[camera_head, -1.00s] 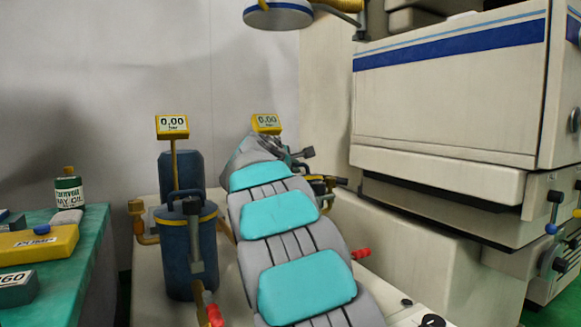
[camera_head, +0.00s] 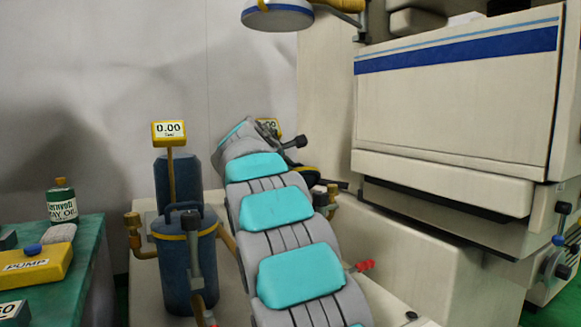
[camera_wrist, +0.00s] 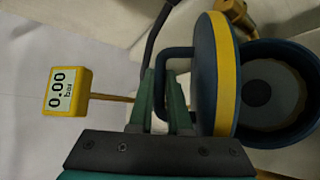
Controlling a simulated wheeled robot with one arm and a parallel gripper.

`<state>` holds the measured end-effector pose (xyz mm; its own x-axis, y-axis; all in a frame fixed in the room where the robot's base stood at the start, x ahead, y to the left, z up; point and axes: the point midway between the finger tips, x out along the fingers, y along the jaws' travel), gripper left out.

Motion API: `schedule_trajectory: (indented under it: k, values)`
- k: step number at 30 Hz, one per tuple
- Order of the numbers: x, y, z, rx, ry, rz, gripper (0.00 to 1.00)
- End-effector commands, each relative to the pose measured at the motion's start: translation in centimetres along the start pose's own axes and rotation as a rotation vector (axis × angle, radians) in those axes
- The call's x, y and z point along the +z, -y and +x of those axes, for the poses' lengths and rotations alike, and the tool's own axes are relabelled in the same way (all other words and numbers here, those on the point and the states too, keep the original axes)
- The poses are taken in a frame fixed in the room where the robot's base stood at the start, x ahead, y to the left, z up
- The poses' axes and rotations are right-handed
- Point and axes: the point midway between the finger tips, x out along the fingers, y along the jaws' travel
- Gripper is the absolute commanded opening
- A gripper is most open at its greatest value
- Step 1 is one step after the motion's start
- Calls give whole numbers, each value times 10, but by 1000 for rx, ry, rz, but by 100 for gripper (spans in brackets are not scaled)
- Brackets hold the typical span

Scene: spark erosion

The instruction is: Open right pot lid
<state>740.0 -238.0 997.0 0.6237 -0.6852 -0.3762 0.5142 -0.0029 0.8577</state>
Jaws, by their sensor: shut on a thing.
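In the wrist view, the right pot's lid (camera_wrist: 207,75) is a dark blue disc with a yellow rim, standing nearly edge-on to me. My gripper (camera_wrist: 164,85) is shut on its dark looped handle (camera_wrist: 163,56). The right pot (camera_wrist: 243,128) is beside the lid, its mouth uncovered, showing a pale inside with a dark round centre. The lid is off the opening and tilted; I cannot tell whether it touches the rim. In the head view my arm hides most of this pot and the lid.
The left blue pot (camera_head: 185,265) stands with its lid on, left of my arm. Its yellow gauge (camera_head: 169,133) reads 0.00; another gauge (camera_wrist: 68,92) shows in the wrist view. A green table (camera_head: 85,262) is at left, a large beige machine (camera_head: 455,100) at right.

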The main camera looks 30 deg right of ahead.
Motion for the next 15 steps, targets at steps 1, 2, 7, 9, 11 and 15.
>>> schedule_trajectory:
  k: [1, 2, 7, 9, 11, 15]
  values:
    - [0, -5, -1, -16, -1, -15, 0]
    - [-1, -6, 0, -27, -1, -28, 0]
    - [-2, -7, 1, -67, 2, -70, 0]
    - [-3, -7, 2, -84, 3, -85, 0]
    - [-4, -9, 3, -93, 3, -95, 0]
    - [-5, -10, 4, -118, 4, -119, 0]
